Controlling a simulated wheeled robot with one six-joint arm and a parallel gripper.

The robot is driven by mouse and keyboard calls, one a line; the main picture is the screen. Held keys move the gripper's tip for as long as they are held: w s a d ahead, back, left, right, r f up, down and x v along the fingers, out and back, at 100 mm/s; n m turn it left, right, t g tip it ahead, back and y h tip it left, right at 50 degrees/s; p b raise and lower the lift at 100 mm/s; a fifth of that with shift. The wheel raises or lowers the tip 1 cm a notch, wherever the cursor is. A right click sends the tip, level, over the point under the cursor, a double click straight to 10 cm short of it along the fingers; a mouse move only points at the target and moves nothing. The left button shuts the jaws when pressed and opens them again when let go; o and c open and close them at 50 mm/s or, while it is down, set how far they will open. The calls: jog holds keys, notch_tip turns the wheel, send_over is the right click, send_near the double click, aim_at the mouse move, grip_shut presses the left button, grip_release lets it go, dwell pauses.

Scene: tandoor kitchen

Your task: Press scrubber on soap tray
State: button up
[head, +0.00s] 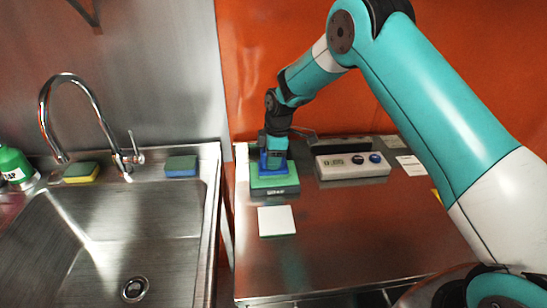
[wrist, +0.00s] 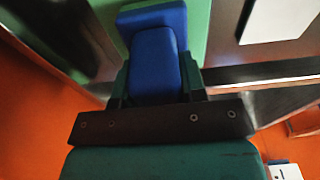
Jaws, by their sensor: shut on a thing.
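The blue scrubber (head: 264,167) is in my gripper (head: 275,146), on the left part of the metal counter. In the wrist view the scrubber (wrist: 155,55) sits between the two dark fingers of my gripper (wrist: 155,85), which are shut on it. The soap tray (head: 275,190) is a dark box with a green top, directly below the scrubber. The scrubber's base appears to meet the green top; the exact contact is hard to tell. In the wrist view the tray's green surface (wrist: 198,28) shows beside the scrubber.
A white square pad (head: 276,221) lies in front of the tray. The front counter is clear.

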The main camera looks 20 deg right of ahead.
dwell(0.3)
jog(key=shift+r+p, duration=2.05)
jog(key=shift+r, duration=1.45)
